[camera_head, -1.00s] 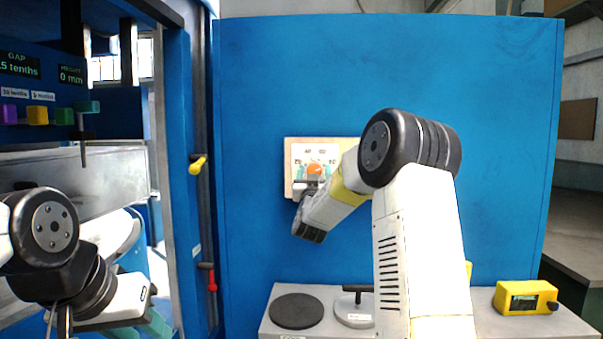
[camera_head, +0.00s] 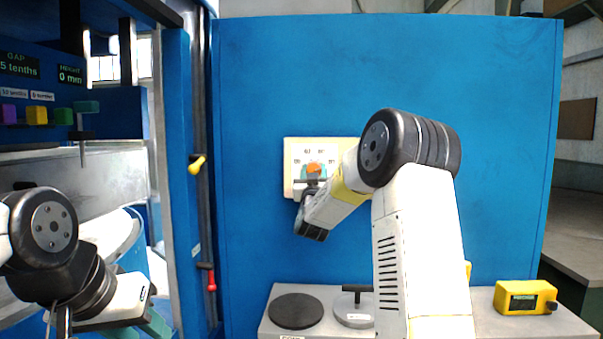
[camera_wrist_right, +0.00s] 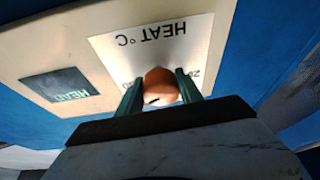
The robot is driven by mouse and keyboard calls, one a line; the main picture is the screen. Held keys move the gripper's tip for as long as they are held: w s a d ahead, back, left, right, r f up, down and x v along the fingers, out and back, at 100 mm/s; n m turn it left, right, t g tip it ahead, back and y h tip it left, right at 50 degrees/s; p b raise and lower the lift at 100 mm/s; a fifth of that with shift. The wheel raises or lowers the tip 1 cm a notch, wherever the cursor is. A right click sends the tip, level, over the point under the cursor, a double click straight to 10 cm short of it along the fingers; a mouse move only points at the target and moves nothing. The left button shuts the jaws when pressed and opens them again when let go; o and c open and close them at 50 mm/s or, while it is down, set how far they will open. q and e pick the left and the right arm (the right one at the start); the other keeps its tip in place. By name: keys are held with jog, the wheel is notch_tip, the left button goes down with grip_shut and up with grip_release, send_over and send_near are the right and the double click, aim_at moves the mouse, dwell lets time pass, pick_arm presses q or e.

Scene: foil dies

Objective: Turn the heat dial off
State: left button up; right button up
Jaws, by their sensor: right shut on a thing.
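The heat dial (camera_head: 314,168) is an orange knob on a white face marked "HEAT °C", set in a cream panel (camera_head: 288,172) on the blue wall. It also shows in the right wrist view (camera_wrist_right: 160,84), with a dark mark on it. My right gripper (camera_wrist_right: 160,92) has its two green fingers on either side of the knob and is shut on it. The fingers and wrist cover parts of the scale.
A dark display (camera_wrist_right: 60,90) labelled HEAT sits beside the dial face. Below the panel, a grey bench carries a dark round plate (camera_head: 296,311), a pale disc with a black handle (camera_head: 354,308) and a yellow device (camera_head: 525,297). A yellow-handled lever (camera_head: 197,164) is at left.

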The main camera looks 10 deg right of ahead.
jog(key=n+y, duration=0.2)
jog(key=n, duration=0.2)
jog(key=n+y, duration=0.3)
jog(key=n, duration=0.2)
jog(key=n+y, duration=0.1)
jog(key=n, duration=0.1)
jog(key=n+g, duration=0.1)
jog(key=n, duration=0.2)
jog(key=shift+r+y, duration=0.1)
jog(key=shift+y, duration=0.3)
jog(key=n, duration=0.2)
jog(key=n+g+y, duration=0.1)
jog(key=n, duration=0.1)
jog(key=shift+d+g, duration=0.1)
jog(key=shift+g, duration=0.2)
jog(key=n+g, duration=0.1)
jog(key=n, duration=0.2)
jog(key=n+g, duration=0.1)
jog(key=n, duration=0.2)
jog(key=n+g+h, duration=0.1)
jog(key=n, duration=0.2)
jog(key=shift+n+g+h, duration=0.4)
jog(key=shift+n+g, duration=0.1)
jog(key=shift+n, duration=0.5)
jog(key=o, duration=1.4)
